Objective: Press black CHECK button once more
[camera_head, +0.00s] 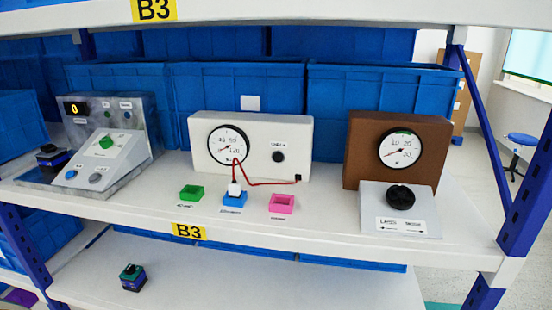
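A black round button (278,157) sits on the front of a white box (297,130), right of the box's dial gauge (228,145). A small label above the button is too small to read surely. A red wire (240,176) runs from the gauge to a small black piece at the box's lower right. A white piece (234,188) stands in the blue tray (234,200) in front of the box. Neither of my grippers is in view, and nothing covers the button.
A green tray (191,192) and a pink tray (282,204) flank the blue one. A grey console (105,138) reading 0 stands left. A brown gauge box (425,153) and a black knob (400,197) on a grey base stand right. Blue bins (340,95) fill the back.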

